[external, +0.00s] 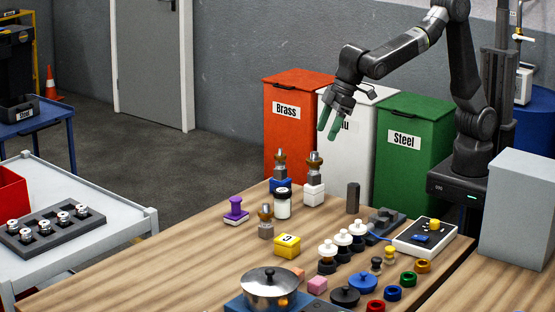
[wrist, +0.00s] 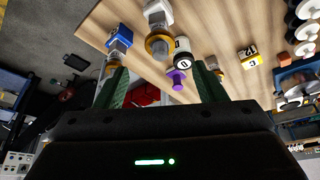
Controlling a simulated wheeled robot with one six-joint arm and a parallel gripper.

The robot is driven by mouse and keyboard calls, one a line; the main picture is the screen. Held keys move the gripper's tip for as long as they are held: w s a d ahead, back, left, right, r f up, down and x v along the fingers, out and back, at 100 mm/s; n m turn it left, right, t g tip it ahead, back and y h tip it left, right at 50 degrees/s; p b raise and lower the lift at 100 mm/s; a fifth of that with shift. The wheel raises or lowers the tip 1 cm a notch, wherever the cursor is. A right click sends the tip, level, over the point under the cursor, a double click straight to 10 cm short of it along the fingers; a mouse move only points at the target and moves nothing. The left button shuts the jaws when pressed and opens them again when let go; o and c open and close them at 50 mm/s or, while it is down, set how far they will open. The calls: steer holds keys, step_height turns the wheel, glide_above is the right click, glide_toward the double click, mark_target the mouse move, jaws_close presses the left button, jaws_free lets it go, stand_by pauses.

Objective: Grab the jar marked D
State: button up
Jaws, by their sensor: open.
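The jar marked D (wrist: 181,46) is white with a dark lid, and a D shows on its end in the wrist view. In the external view a white jar with a black lid (external: 282,206) stands upright on the wooden table, probably the same one; no letter is readable there. My gripper (external: 328,124) has green fingers and hangs well above the table, in front of the bins. In the wrist view my gripper (wrist: 160,72) is open and empty, with the jar beyond the fingers, right of centre between them.
Brass-topped fittings on a blue block (external: 280,185) and a white block (external: 314,193) stand close by the jar. A purple stamp-like piece (external: 236,212), a yellow box (external: 287,246) and several knobs and rings share the table (external: 150,270). Brass (external: 290,140) and Steel (external: 410,165) bins stand behind.

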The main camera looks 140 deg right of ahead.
steer(key=shift+o, duration=0.8)
steer(key=shift+r, duration=0.1)
